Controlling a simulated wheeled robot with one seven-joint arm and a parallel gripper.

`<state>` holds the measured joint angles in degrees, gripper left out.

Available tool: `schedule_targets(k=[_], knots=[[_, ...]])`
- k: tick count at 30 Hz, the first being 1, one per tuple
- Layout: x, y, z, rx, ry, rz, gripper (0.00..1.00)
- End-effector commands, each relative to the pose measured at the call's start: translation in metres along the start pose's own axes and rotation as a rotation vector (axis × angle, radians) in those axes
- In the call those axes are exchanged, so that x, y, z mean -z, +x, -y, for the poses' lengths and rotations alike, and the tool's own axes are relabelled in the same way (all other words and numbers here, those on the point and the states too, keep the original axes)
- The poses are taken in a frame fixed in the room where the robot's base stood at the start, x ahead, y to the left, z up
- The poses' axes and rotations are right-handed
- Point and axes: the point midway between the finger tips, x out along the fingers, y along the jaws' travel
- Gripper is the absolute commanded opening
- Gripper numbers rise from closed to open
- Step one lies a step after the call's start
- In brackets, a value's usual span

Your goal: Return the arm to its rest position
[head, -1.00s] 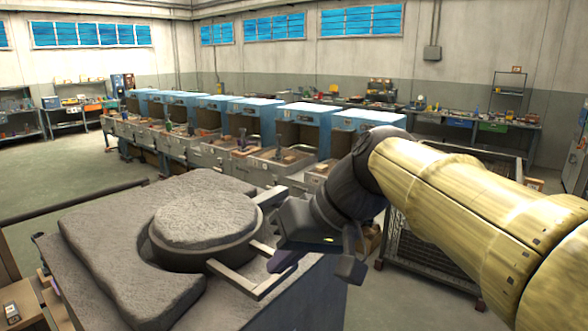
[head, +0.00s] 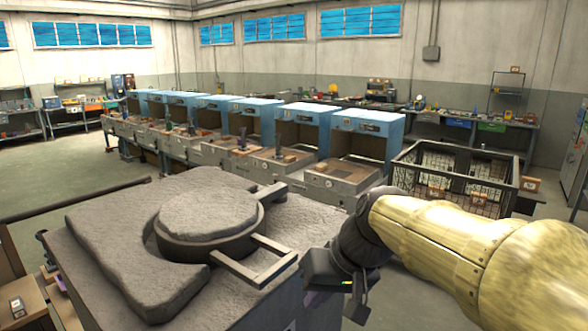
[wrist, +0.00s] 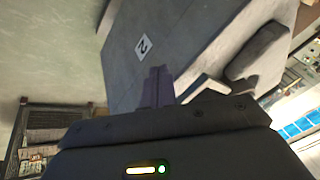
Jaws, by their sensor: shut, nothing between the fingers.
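My gripper (head: 318,296) is at the end of my yellow arm, low and right of the stone-topped block in the head view. Its fingers are partly hidden there by the gripper body. In the wrist view the fingers (wrist: 158,88) are together and empty, in front of the side of the block, which bears a "2" label. The grey block (head: 235,300) carries a round ring with a rough disc (head: 208,214) inside it. The ring's two-pronged handle (head: 258,262) points toward my gripper, which is apart from it.
A wire-mesh crate (head: 455,180) stands on the floor behind my arm at the right. A row of blue-topped workstations (head: 365,122) stands further back. Open floor (head: 60,172) lies at the far left.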

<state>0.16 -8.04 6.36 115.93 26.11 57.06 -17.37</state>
Motion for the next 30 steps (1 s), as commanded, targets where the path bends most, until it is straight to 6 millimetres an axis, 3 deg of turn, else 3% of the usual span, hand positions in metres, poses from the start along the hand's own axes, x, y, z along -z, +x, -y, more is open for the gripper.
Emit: schedule_targets(k=[5,9,13,18,30], knots=[[-0.027,0.043,-0.055,-0.132,0.089,0.032,0.00],[-0.068,0.082,-0.108,-0.267,0.149,0.057,0.00],[-0.105,0.106,-0.140,-0.351,0.166,0.071,0.00],[-0.129,0.119,-0.155,-0.389,0.164,0.071,0.00],[-0.130,0.119,-0.156,-0.391,0.164,0.069,0.00]])
